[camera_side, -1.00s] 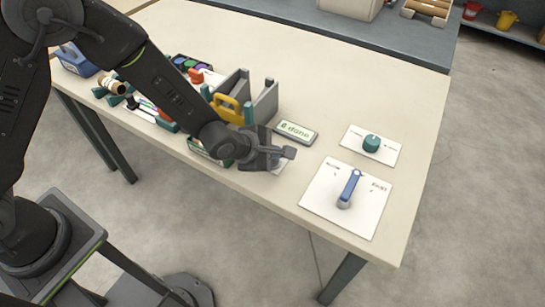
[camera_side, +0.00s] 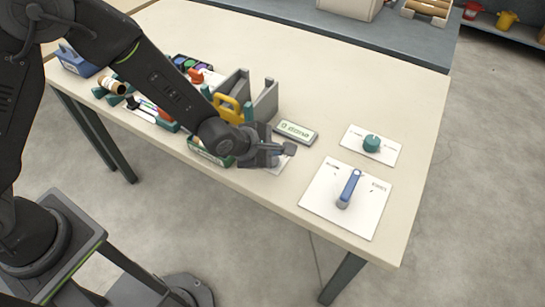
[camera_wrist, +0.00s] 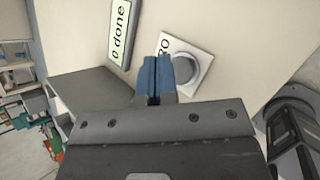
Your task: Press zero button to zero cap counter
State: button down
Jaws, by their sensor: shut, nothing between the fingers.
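The zero button is a round grey button (camera_wrist: 186,70) on a white plate (camera_wrist: 172,42) with "RO" of its lettering showing in the wrist view. My gripper (camera_wrist: 155,68) is shut and empty, its blue fingertips together over the left part of the plate and the button's edge. Whether they touch the button I cannot tell. The counter display (camera_wrist: 121,35) beside it reads "0 done"; it also shows in the side view (camera_side: 296,132). In the side view my gripper (camera_side: 288,149) hides the button and most of its plate (camera_side: 279,166).
To the right are a plate with a green knob (camera_side: 371,143) and a plate with a blue lever (camera_side: 349,187). A grey winder frame with a yellow handle (camera_side: 228,106) stands close behind my gripper. Tools and a blue bin (camera_side: 75,60) lie left. The table's back is clear.

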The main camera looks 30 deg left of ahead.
jog(key=shift+r, duration=0.15)
jog(key=shift+r, duration=2.45)
jog(key=s+a+r+m+g+y, duration=0.1)
jog(key=s+a+r+m, duration=0.3)
jog(key=a+r+m, duration=0.3)
jog(key=s+a+r+m+y, duration=0.1)
jog(key=s+a+r+m, duration=0.3)
jog(key=a+r, duration=0.3)
jog(key=s+a+r+m+g+y, duration=0.1)
jog(key=s+a+r+m, duration=0.1)
jog(key=s+m, duration=0.3)
jog(key=s+a+r+m, duration=0.3)
jog(key=s+m, duration=0.3)
jog(key=s, duration=0.4)
jog(key=shift+s+a+g+y, duration=0.35)
jog(key=shift+a+g+y, duration=0.05)
jog(key=shift+a, duration=0.15)
